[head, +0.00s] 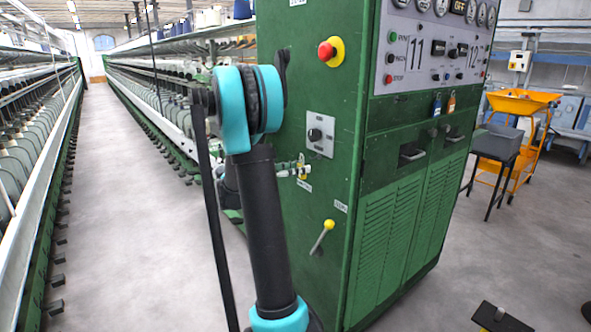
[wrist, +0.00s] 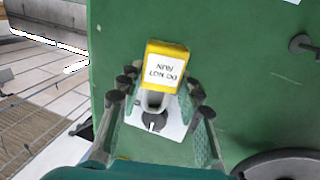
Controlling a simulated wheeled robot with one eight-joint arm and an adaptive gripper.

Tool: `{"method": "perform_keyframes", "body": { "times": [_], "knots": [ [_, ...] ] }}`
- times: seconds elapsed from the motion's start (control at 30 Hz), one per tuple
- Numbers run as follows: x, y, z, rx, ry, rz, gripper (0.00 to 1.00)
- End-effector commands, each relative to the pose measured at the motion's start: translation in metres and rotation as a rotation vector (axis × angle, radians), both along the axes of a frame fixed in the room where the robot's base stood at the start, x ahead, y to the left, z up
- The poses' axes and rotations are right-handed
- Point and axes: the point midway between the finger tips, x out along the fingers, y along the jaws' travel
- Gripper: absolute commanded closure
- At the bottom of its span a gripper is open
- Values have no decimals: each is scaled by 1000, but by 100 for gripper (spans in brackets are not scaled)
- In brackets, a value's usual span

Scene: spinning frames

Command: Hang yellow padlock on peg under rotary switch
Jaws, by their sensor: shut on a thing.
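The yellow padlock (wrist: 168,52) has a white label reading "DO NOT RUN", upside down in the wrist view. My gripper (wrist: 160,98) is shut on it, with its grey shackle between the fingers. In the head view my gripper (head: 294,169) is in front of the green cabinet side, and the padlock (head: 303,172) shows as a small yellow patch. The rotary switch (head: 321,135), a dark knob on a pale plate, is just above it. The switch (wrist: 155,122) also shows behind the fingers in the wrist view.
The green cabinet (head: 325,210) carries a red emergency button (head: 326,51) above the switch and a yellow-knobbed lever (head: 322,237) below. A blue padlock (head: 437,104) and an orange padlock (head: 451,102) hang on its front. A clear aisle (head: 125,200) runs at left.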

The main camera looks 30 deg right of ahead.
Motion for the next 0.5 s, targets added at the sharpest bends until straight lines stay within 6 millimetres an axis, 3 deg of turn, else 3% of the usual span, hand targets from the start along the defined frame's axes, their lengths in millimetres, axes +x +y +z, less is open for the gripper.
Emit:
{"method": "perform_keyframes", "body": {
  "times": [0.5],
  "knots": [
    [2, -28, -2, 0, 0, -2, 95]
  ]
}}
